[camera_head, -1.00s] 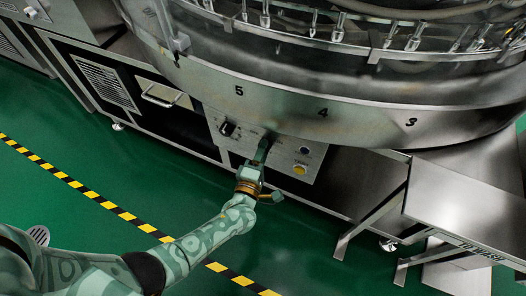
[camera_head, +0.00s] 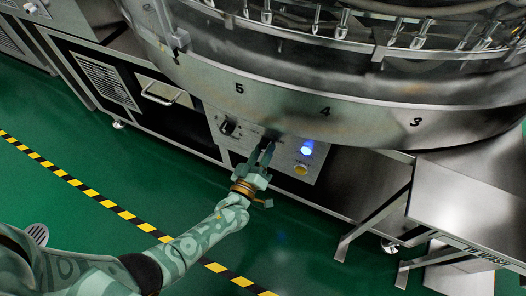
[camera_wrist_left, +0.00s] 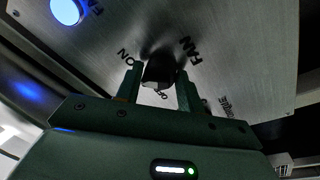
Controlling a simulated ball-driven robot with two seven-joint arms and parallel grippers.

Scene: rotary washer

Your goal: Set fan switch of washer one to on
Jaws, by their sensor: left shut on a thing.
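The fan switch (camera_wrist_left: 159,72) is a dark knob on the washer's metal control panel (camera_head: 318,160). In the left wrist view it sits between the two fingers of my left gripper (camera_wrist_left: 161,82), which is shut on it. The labels FAN, ON and OFF show around the knob. In the head view my left gripper (camera_head: 267,149) reaches the panel from below and hides the switch. A round blue light (camera_head: 307,148) on the panel is lit; it also shows in the left wrist view (camera_wrist_left: 67,11). My right gripper is not in view.
A yellow button (camera_head: 301,169) is below the blue light. A black rotary knob (camera_head: 227,127) is on the panel's left. The washer's numbered rim (camera_head: 278,101) overhangs the panel. A metal table (camera_head: 470,205) stands at right.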

